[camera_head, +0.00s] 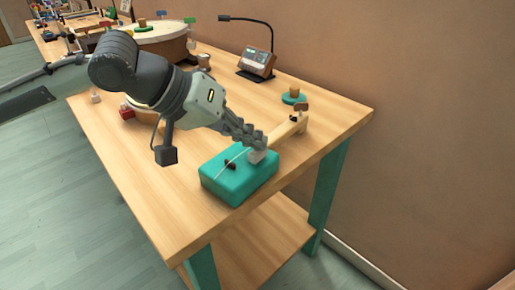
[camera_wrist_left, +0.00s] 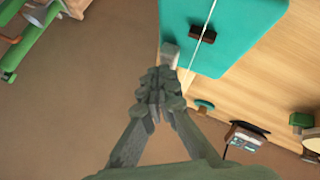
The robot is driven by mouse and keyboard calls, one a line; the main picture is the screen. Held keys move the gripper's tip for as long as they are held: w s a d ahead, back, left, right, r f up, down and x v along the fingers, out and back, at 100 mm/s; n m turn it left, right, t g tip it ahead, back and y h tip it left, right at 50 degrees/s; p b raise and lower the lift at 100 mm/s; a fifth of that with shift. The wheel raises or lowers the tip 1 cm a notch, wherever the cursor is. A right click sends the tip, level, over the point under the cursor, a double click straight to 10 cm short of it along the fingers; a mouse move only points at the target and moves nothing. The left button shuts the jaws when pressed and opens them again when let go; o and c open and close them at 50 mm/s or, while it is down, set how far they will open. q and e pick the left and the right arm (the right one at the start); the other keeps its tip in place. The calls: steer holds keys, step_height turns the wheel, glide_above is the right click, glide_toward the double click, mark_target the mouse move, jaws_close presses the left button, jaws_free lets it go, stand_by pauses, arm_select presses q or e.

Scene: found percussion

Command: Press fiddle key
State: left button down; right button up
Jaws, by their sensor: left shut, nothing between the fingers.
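The fiddle is a teal box (camera_head: 240,179) with a wooden neck (camera_head: 286,132), a pale string along its top and a dark red bridge (camera_head: 230,164). It lies near the table's front right corner. A small pale grey block, which looks like the fiddle key (camera_head: 257,156), sits at the box's edge where the neck begins. My left gripper (camera_head: 258,143) is shut and empty, its tips right at this key. In the left wrist view the key (camera_wrist_left: 170,56) shows just past the closed fingertips (camera_wrist_left: 158,78). I cannot tell whether they touch it. My right gripper is not in view.
A teal disc with a wooden knob (camera_head: 294,96) stands behind the neck. A lamp (camera_head: 246,19) and a console (camera_head: 257,63) stand further back, with a large drum (camera_head: 160,31) beyond. A red block (camera_head: 126,111) lies left. The table front is clear.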

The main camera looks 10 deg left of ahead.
mark_target(253, 152)
arm_select(q)
steer(key=shift+f, duration=0.35)
stand_by(0.4)
steer(key=shift+r, duration=0.1)
steer(key=shift+r+p, duration=0.9)
steer(key=shift+p, duration=0.4)
steer(key=shift+r, duration=0.1)
step_height(253, 152, up, 3)
steer(key=p, duration=0.3)
steer(key=shift+r, duration=0.9)
stand_by(1.6)
